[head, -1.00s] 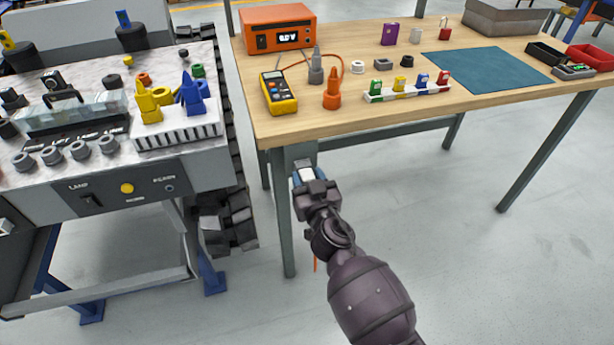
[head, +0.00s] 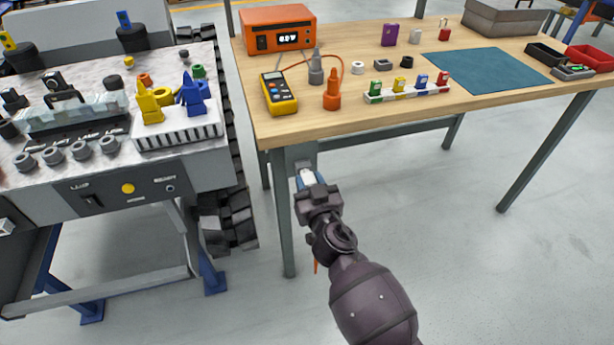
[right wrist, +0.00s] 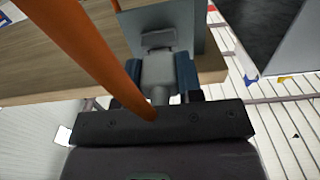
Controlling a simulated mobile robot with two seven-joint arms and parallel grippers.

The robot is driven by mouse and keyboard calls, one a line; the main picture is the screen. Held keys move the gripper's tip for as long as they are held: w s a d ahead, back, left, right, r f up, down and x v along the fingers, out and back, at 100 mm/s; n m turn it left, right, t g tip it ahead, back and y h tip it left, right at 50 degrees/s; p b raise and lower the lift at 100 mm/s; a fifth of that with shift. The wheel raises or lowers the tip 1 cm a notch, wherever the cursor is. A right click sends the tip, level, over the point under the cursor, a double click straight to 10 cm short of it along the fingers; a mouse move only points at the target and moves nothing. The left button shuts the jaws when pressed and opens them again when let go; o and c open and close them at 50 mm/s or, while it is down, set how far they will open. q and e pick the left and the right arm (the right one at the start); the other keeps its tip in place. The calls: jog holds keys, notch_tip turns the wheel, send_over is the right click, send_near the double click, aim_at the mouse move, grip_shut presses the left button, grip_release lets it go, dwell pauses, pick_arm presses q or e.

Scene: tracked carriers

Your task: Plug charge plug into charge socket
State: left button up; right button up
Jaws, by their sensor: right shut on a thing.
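My right gripper (head: 311,184) is at the front left corner of the workbench, just below the tabletop. It is shut on the charge plug (head: 306,175), a pale grey block between blue fingers; the plug also shows in the right wrist view (right wrist: 159,72). A grey fitting that looks like the charge socket (right wrist: 158,39) is straight ahead of the plug on a grey panel. The plug points at it and is very close; I cannot tell whether it has entered. An orange cable (right wrist: 90,52) crosses the right wrist view. My left gripper is not in view.
The wooden workbench (head: 400,112) holds an orange power unit (head: 279,30), a yellow multimeter (head: 279,93) and small parts. A tracked carrier (head: 215,170) stands close on the left. The floor right of my arm is clear.

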jog(key=shift+s+d, duration=0.15)
jog(key=shift+s, duration=0.45)
jog(key=shift+s+d, duration=0.1)
jog(key=shift+s, duration=0.1)
jog(key=shift+p+v, duration=0.35)
jog(key=shift+v, duration=1.4)
